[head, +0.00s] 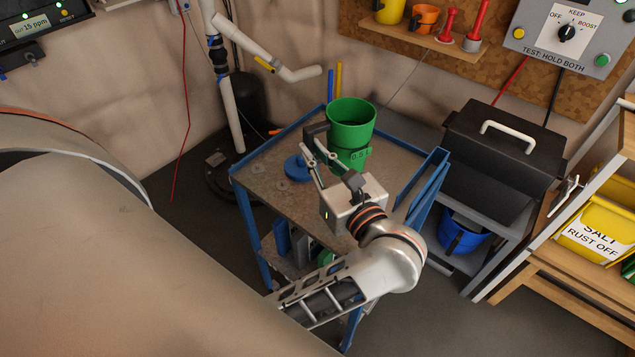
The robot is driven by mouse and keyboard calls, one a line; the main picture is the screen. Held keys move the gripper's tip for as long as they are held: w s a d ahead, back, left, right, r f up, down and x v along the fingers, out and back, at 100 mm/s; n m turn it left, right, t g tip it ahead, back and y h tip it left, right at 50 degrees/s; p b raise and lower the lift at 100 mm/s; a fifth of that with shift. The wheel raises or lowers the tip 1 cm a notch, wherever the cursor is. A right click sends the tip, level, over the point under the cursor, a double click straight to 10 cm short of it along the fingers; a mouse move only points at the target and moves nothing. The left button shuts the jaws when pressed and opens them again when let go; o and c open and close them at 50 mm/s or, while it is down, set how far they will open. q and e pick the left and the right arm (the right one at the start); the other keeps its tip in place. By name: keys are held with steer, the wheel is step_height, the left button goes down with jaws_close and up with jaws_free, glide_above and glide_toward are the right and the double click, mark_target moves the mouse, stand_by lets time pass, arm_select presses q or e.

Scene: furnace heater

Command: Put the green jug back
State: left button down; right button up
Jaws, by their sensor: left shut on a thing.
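The green jug (351,124) is upright at the back of the blue-framed cart, over its top. I cannot tell whether its base touches the cart top. A dark handle sticks out on its left side, and a label is on its front. My left gripper (319,147) is in front of the jug, with its fingers reaching up to the handle and shut on it. The gripper body hides part of the cart top. My right gripper is not in view.
The cart (270,185) also bears a blue round lid-like thing (296,167) left of the jug. A dark box with a white handle (505,150) stands to the right. A shelf (420,35) with yellow and orange cups hangs behind. A large tank-like body (120,260) fills the lower left.

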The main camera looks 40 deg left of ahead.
arm_select(q)
step_height(320, 180, down, 6)
steer(key=b, duration=0.2)
steer(key=shift+f+b, duration=0.1)
steer(key=shift+b, duration=0.3)
steer(key=c, duration=2.5)
jaws_free()
steer(key=shift+f, duration=0.15)
steer(key=o, duration=0.4)
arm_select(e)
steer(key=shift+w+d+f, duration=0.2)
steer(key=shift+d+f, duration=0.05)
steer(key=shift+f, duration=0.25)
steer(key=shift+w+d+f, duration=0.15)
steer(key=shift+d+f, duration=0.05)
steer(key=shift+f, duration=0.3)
